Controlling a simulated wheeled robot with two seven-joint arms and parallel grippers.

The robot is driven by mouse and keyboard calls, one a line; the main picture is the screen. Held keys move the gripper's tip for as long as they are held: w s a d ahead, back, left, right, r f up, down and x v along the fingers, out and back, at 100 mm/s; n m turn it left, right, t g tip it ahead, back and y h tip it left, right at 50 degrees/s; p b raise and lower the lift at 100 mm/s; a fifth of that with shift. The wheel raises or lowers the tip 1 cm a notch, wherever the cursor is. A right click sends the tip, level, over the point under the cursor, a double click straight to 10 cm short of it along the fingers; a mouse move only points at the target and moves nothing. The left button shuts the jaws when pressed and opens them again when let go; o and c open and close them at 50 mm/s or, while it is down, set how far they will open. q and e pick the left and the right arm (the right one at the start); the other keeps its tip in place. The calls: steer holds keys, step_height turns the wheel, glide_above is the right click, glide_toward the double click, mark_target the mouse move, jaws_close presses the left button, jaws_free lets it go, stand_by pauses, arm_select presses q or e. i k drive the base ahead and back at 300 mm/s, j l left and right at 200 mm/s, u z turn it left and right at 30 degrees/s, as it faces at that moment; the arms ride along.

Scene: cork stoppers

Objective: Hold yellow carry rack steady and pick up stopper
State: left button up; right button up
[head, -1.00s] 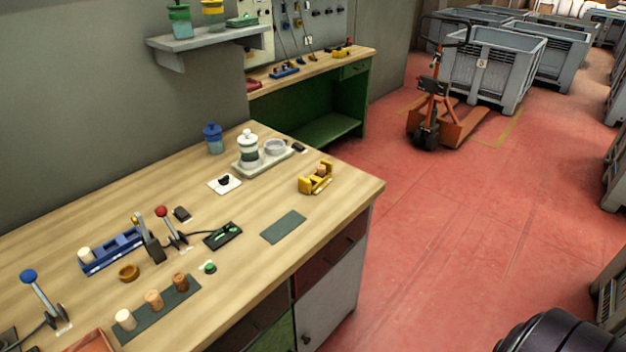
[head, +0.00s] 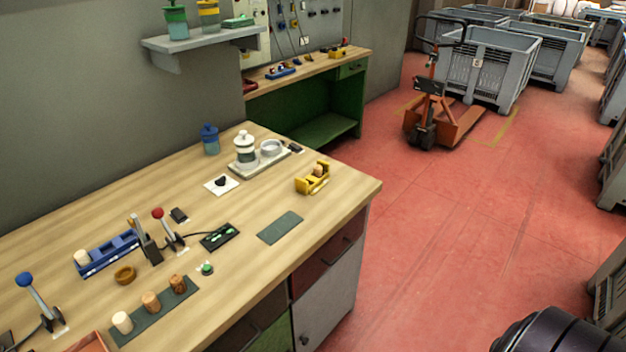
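The yellow carry rack (head: 311,186) stands near the right end of the wooden workbench, with one tan stopper (head: 318,170) in it. A blue rack (head: 108,255) at the left holds a pale stopper (head: 81,258) at its left end. On a dark green mat (head: 136,327) at the front stand a pale stopper (head: 122,322), a tan stopper (head: 151,303) and a brown stopper (head: 178,284). Neither of my grippers is in view.
Levers with a red knob (head: 158,213) and a blue knob (head: 24,279) rise from the workbench (head: 240,280). A bare dark green mat (head: 280,228) lies before the yellow rack. A tray with a white jar (head: 245,147) stands behind. Red floor is open to the right.

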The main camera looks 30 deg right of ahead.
mark_target(318, 170)
steer(key=l+u, duration=0.1)
steer(key=u, duration=0.25)
steer(key=l+u, duration=0.15)
steer(key=u, duration=0.2)
steer(key=l+u, duration=0.4)
steer(key=l, duration=0.6)
steer(key=k+l+u, duration=0.1)
steer(key=l+u, duration=0.35)
steer(key=l, duration=0.55)
steer(key=k+l, duration=0.1)
steer(key=l, duration=0.35)
steer(key=k+l, duration=0.1)
steer(key=l, duration=0.85)
steer(key=k+l, duration=0.15)
steer(key=l, duration=0.3)
steer(key=k+l+u, duration=0.1)
steer(key=l, duration=0.35)
steer(key=k+l, duration=0.1)
steer(key=l, duration=0.35)
